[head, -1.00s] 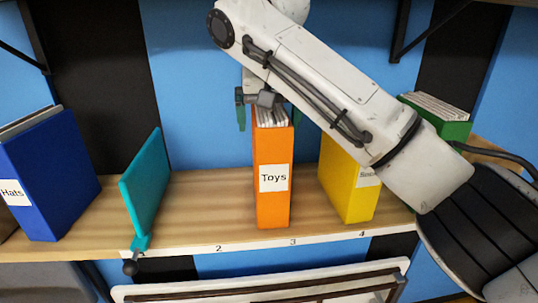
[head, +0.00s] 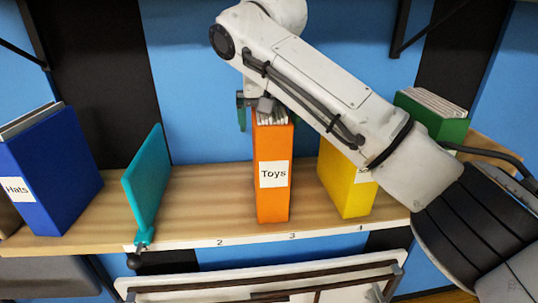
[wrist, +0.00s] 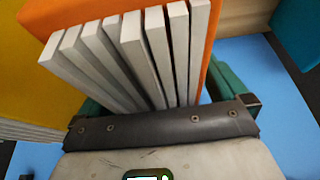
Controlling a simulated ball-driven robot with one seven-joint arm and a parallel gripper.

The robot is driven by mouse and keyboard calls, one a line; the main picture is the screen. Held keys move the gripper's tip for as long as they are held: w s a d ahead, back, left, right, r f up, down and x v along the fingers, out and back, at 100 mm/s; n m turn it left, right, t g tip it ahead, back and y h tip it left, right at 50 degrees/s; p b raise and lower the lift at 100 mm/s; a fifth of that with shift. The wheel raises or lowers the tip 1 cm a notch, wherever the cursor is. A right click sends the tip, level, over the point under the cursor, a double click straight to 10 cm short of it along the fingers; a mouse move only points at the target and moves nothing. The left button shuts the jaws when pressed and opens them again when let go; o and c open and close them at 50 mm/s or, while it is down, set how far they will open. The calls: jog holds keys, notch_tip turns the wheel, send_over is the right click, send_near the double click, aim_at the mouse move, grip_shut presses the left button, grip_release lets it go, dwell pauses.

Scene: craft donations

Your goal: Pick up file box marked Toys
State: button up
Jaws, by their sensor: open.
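The orange file box (head: 272,195) marked Toys stands upright on the wooden shelf, near slot numbers 2 and 3. White files fill its open top. My gripper (head: 262,106) is at the top of this box, with one green finger showing to its left; the arm hides part of the rest. In the wrist view the files (wrist: 135,55) and the orange wall (wrist: 110,12) lie just ahead of my gripper (wrist: 165,105). Its green fingers show on either side of the files, apart. I cannot tell whether they touch the box.
A yellow file box (head: 345,185) stands to the right, partly behind my arm, with a green box (head: 432,115) beyond. A teal divider (head: 146,185) and a blue Hats box (head: 55,175) stand left. The shelf (head: 205,195) is bare between divider and orange box.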

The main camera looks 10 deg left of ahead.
jog(key=shift+c, duration=0.4)
grip_shut()
dwell(0.7)
